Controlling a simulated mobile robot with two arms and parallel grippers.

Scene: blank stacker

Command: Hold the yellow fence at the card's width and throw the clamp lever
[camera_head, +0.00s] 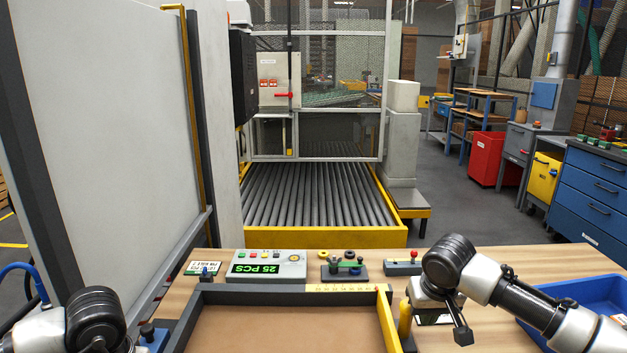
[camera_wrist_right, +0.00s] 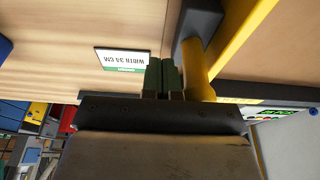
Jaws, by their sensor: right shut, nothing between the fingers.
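The yellow fence (camera_head: 387,318) stands along the right side of the brown-floored tray; part of it shows at upper right in the wrist view (camera_wrist_right: 243,38). A yellow upright handle (camera_head: 405,318) stands just right of it. My right gripper (camera_wrist_right: 163,78) is shut and empty, with its fingers close beside the handle (camera_wrist_right: 197,65); I cannot tell if they touch it. The card (camera_wrist_right: 122,60), reading "WIDTH 34 CM", lies beside the fingers. A red-knobbed lever (camera_head: 414,256) on a grey base, possibly the clamp lever, stands behind the fence.
A yellow scale (camera_head: 345,288) runs along the tray's dark back edge (camera_head: 250,297). Behind it stand a counter box (camera_head: 267,265) reading "25 PCS" and a small block with knobs (camera_head: 345,270). A blue bin (camera_head: 590,300) is at right. A roller conveyor (camera_head: 315,195) lies beyond the table.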

